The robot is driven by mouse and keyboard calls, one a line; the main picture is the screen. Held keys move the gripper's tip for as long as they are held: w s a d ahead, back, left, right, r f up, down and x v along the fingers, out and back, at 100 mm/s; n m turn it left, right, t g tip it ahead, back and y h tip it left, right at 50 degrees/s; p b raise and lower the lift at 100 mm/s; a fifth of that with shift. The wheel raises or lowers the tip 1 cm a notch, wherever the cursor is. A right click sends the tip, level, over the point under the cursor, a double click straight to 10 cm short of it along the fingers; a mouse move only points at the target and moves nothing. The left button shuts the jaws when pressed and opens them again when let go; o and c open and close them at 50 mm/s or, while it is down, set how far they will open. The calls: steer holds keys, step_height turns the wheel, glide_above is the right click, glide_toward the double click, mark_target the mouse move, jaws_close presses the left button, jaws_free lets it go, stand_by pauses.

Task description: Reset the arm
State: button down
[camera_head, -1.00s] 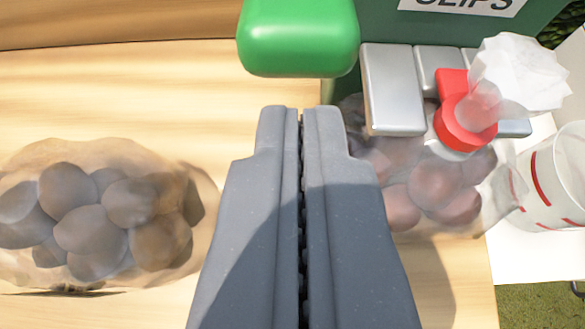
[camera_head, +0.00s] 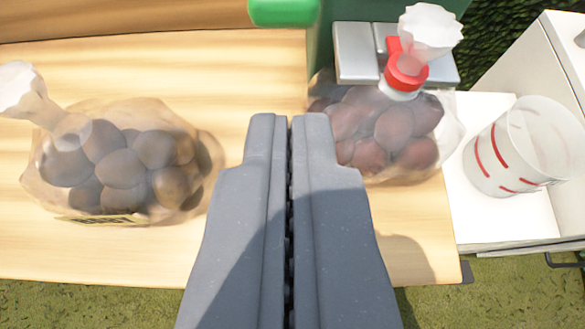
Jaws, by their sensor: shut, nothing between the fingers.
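My gripper (camera_head: 290,122) is shut, with its two grey fingers pressed together and nothing between them. It points away from me over a pale wooden table (camera_head: 260,75). A clear bag of dark round bulbs (camera_head: 120,165) lies on the table to the left of the fingers. A second clear bag of reddish bulbs (camera_head: 385,130) lies to the right, partly hidden by the right finger. A red clip (camera_head: 405,70) sits at the neck of that right bag. The left bag's neck shows no red clip.
A green holder with grey metal plates (camera_head: 357,52) stands behind the right bag, with a rounded green part (camera_head: 284,10) at the top edge. A clear cup with red marks (camera_head: 508,150) stands on a white surface (camera_head: 480,225) at the right. Grass (camera_head: 60,305) lies beyond the table's near edge.

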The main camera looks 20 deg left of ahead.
stand_by(0.4)
steer(key=d+r+m+t+h, duration=0.1)
steer(key=d+r+m+h, duration=0.15)
steer(key=r, duration=0.85)
steer(key=d+r+m+t+h, duration=0.15)
steer(key=d+r, duration=0.25)
steer(key=r, duration=0.7)
steer(key=s+a+r, duration=0.2)
steer(key=s+r, duration=0.1)
steer(key=r, duration=0.4)
steer(key=s+a+r+t, duration=0.1)
steer(key=s+a+r, duration=0.2)
steer(key=r, duration=0.5)
steer(key=s+a+r+t, duration=0.1)
steer(key=s+a+r, duration=0.1)
steer(key=r, duration=0.6)
steer(key=shift+s+a+r+m+h, duration=0.25)
steer(key=shift+s+a+m+h, duration=0.1)
steer(key=shift+s, duration=0.4)
